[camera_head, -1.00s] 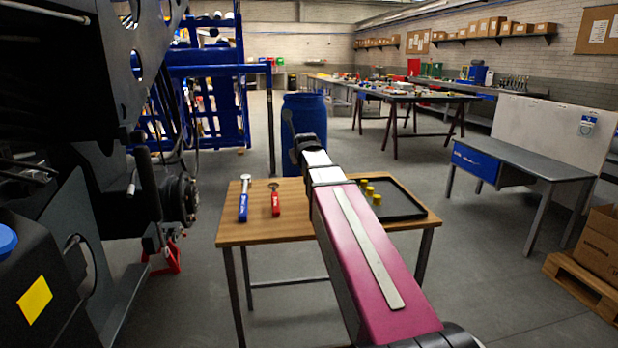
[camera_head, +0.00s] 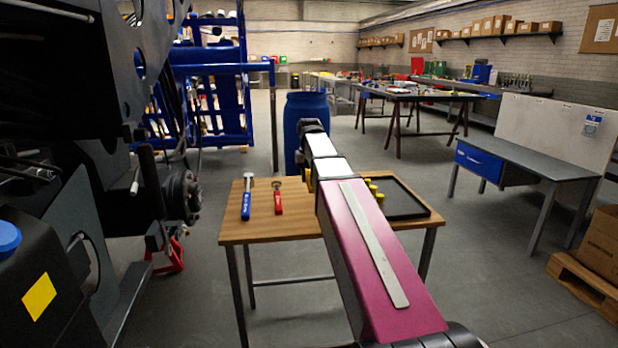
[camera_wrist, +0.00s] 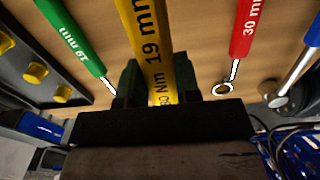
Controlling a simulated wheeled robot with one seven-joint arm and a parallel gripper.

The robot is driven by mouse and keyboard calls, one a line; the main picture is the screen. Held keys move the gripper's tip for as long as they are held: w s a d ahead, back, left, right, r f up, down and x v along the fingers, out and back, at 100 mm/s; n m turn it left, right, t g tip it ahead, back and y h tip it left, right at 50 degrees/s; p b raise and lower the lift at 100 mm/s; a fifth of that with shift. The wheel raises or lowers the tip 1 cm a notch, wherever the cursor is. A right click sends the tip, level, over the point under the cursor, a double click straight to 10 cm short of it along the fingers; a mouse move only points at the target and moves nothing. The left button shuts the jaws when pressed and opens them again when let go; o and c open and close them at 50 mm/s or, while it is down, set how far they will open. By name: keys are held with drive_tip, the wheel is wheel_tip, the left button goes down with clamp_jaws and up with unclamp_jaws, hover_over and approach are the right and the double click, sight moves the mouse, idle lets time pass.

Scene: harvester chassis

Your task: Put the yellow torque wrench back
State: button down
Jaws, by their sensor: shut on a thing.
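The yellow torque wrench (camera_wrist: 150,40), marked 19 mm and 80 Nm, runs between the two dark fingers of my gripper (camera_wrist: 158,82) in the wrist view. My gripper is shut on it, over the wooden tabletop. Whether the wrench touches the table is unclear. A green wrench (camera_wrist: 70,35) lies on one side of it and a red wrench (camera_wrist: 243,30), marked 30 mm, on the other.
The wooden table (camera_head: 262,229) also carries a blue-handled wrench (camera_head: 247,200) at its left and a black tray (camera_head: 405,210) with yellow caps (camera_head: 374,190) at its right. A blue barrel (camera_head: 300,108) stands behind. The dark chassis (camera_head: 95,150) is close on the left.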

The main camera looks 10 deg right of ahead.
sight(309, 204)
drive_tip(key=shift+f, duration=3.95)
drive_tip(key=c, duration=0.8)
unclamp_jaws()
drive_tip(key=shift+o, duration=0.2)
wheel_tip(309, 204, up, 10)
drive_tip(key=shift+r, duration=0.4)
